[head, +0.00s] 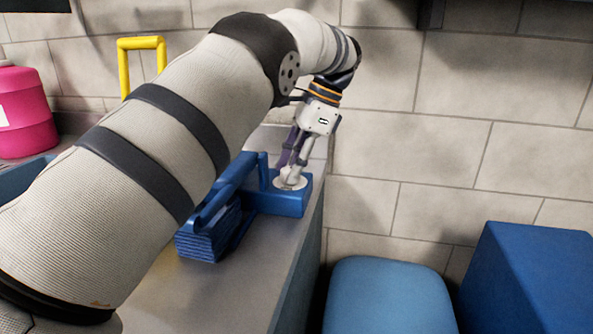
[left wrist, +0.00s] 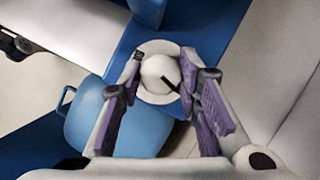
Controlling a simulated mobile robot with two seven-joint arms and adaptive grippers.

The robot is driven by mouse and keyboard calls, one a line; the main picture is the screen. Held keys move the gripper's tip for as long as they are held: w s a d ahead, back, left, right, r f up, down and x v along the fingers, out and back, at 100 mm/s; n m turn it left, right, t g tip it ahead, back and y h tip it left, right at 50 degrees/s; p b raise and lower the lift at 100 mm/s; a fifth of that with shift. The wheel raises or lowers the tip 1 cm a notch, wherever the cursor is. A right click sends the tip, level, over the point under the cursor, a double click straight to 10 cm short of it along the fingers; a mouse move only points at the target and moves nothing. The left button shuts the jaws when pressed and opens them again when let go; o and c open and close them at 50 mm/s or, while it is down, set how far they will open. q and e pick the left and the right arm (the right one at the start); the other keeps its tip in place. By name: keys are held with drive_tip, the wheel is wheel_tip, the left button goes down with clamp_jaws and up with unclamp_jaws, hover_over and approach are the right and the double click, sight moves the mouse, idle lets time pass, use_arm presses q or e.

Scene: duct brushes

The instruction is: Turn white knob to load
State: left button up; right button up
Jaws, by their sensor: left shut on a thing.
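The white knob (head: 289,183) sits on top of a blue box-shaped unit (head: 288,204) on the counter. In the left wrist view the knob (left wrist: 157,74) is a round white cap on a pale disc, with a short black mark slanting to its lower right. My left gripper (head: 292,162) reaches down over it from above. In the left wrist view its purple-padded fingers (left wrist: 162,70) stand on both sides of the knob and are shut on it. The far side of the knob is hidden. My right gripper is in neither view.
A blue handled part with ridged sides (head: 212,225) lies beside the unit on the grey counter (head: 235,290). A light blue stool (head: 388,298) and a dark blue block (head: 530,280) stand right of the counter. A pink container (head: 25,115) and a yellow handle (head: 141,43) are at left.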

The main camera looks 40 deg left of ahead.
use_arm(q)
drive_tip(key=shift+f+n+g+h+b, duration=0.15)
drive_tip(key=shift+n+h+b, duration=0.2)
drive_tip(key=shift+n, duration=0.4)
drive_tip(key=shift+n+g+h+b, duration=0.15)
drive_tip(key=shift+n+h+b, duration=0.15)
drive_tip(key=shift+n, duration=0.45)
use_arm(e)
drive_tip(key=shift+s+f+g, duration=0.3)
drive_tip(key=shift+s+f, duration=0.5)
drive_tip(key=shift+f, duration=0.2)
use_arm(q)
drive_tip(key=o, duration=0.9)
drive_tip(key=shift+c, duration=0.2)
drive_tip(key=shift+a, duration=0.1)
drive_tip(key=shift+r, duration=0.2)
